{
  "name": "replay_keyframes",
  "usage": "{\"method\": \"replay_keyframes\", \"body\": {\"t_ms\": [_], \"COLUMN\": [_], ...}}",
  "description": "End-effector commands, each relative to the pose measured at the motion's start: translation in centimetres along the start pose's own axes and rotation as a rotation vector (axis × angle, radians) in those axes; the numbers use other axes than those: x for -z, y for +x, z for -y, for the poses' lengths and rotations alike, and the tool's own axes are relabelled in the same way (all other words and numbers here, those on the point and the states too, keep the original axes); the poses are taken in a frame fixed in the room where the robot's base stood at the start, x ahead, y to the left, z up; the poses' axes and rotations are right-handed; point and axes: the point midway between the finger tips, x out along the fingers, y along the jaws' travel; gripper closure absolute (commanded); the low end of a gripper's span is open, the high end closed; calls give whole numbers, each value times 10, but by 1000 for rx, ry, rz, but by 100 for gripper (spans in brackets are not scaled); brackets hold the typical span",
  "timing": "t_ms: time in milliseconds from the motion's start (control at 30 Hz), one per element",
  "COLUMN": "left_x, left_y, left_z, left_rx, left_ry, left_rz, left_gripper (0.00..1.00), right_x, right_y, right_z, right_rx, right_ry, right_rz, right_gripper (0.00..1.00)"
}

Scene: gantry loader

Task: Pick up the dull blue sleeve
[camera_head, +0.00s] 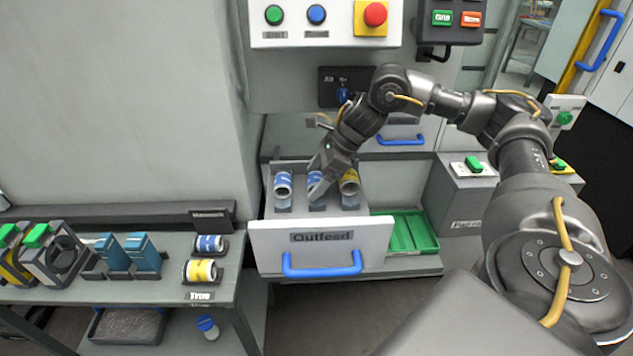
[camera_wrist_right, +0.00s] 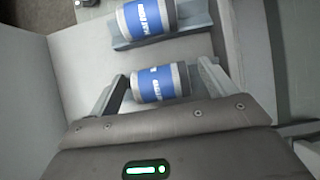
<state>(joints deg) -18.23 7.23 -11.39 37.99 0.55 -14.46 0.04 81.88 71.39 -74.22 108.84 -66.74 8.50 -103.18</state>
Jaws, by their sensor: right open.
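Two blue sleeves with white lettering and a yellow one (camera_head: 349,182) rest in grey cradles in the Outfeed drawer. One blue sleeve (camera_head: 283,184) is at the left and the other (camera_head: 316,179) in the middle, partly hidden by my right gripper (camera_head: 316,188). In the right wrist view, the open right gripper (camera_wrist_right: 162,76) has one finger at each end of a blue sleeve (camera_wrist_right: 160,83), with small gaps. Another blue sleeve (camera_wrist_right: 147,17) lies beyond it in its cradle. I cannot tell which blue is duller. My left gripper is out of view.
The drawer front (camera_head: 320,241) has a blue handle (camera_head: 322,266). A green tray (camera_head: 405,232) stands to its right. The left bench holds another blue sleeve (camera_head: 209,244) and a yellow sleeve (camera_head: 200,271) in black holders. A button panel (camera_head: 325,30) is above the drawer.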

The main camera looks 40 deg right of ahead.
Motion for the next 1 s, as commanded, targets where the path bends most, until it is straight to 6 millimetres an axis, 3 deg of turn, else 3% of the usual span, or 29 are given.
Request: {"method": "replay_keyframes", "body": {"t_ms": [67, 500, 833, 1000], "left_x": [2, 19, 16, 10], "left_y": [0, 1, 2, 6], "left_z": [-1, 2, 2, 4], "left_rx": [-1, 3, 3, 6], "left_ry": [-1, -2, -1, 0], "left_rz": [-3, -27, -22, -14], "left_gripper": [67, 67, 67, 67], "right_x": [0, 0, -3, -14], "right_y": [0, 0, -4, -19], "right_z": [0, 0, 0, 0], "right_rx": [0, 0, 1, 2], "right_ry": [0, 0, -1, -3], "right_rz": [0, 0, 3, 6], "right_gripper": [16, 71, 72, 72]}}
